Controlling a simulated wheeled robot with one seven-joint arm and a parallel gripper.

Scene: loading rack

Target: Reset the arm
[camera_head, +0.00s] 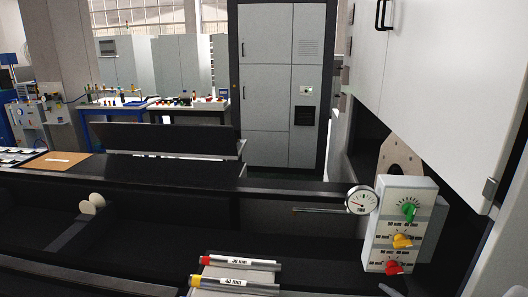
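My arm and gripper do not show in this head view, so whether the gripper is open or shut cannot be seen. A grey control box (383,238) stands at the right with a green knob (408,212), a yellow knob (402,241) and a red knob (394,267). A round dial gauge (361,200) sits at its upper left edge. Two grey labelled cylinders lie side by side at the bottom centre, one with a red end (240,263) and one with a yellow end (233,285).
A dark rail (270,186) crosses the view behind the cylinders. A large white panel (440,90) overhangs at the right. A grey cabinet (265,100) stands at the back. Blue-legged workbenches (118,104) with small items stand at the back left.

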